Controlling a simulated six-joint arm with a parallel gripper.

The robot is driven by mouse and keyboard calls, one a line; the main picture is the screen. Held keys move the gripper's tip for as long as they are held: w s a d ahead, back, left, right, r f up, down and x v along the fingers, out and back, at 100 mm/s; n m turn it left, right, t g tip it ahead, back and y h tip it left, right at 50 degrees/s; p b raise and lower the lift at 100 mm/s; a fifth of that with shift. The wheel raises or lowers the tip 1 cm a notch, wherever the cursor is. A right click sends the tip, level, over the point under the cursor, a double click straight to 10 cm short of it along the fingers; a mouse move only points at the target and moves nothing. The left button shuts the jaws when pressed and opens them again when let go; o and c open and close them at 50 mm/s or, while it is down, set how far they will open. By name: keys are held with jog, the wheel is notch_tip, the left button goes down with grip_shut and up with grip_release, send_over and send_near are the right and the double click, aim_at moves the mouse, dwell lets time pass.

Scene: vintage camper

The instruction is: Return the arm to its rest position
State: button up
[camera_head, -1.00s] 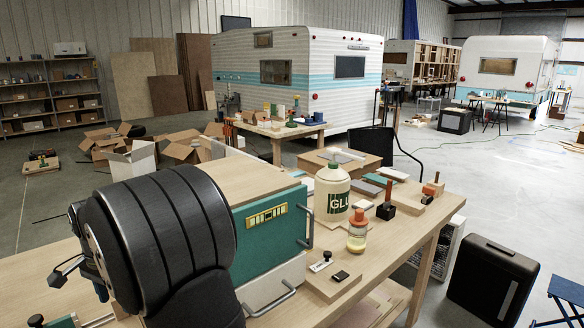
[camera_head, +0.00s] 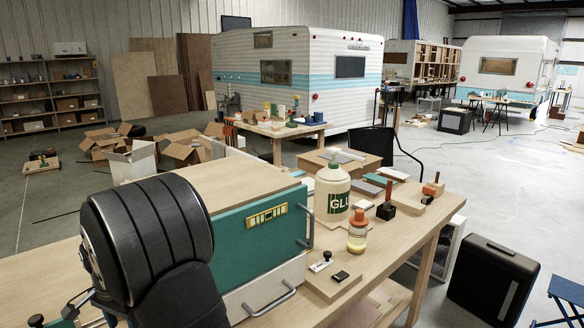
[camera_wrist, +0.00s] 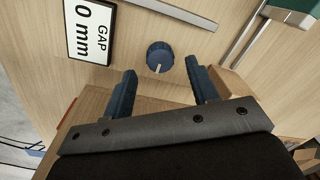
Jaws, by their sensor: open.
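My arm (camera_head: 150,240) fills the lower left of the head view, a thick dark ribbed joint in front of the workbench (camera_head: 40,275). In the wrist view my gripper (camera_wrist: 161,69) shows two blue fingers spread apart with nothing between them. A blue knob (camera_wrist: 159,55) with a pale pointer lies just beyond the fingertips, on a wooden surface. A white sign (camera_wrist: 90,30) reading "GAP 0 mm" is left of the knob. In the head view the fingers are hidden or cannot be made out.
A teal-fronted cabinet (camera_head: 262,245) stands close right of my arm. A glue bottle (camera_head: 331,195) and an orange-capped bottle (camera_head: 357,233) stand right of it. A black-knobbed device on a board (camera_head: 325,275) lies in front. Floor behind is partly clear.

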notch_tip(320, 180, down, 4)
jog(key=shift+r, duration=0.15)
jog(key=shift+a+r+n, duration=0.1)
jog(key=shift+r+n, duration=0.15)
jog(key=shift+n, duration=0.15)
jog(key=n, duration=0.6)
jog(key=shift+n, duration=0.4)
jog(key=n, duration=0.3)
jog(key=shift+w+n+g, duration=0.1)
jog(key=shift+n+g, duration=0.2)
jog(key=shift+n, duration=0.1)
jog(key=shift+a+n, duration=0.1)
jog(key=shift+n, duration=2.2)
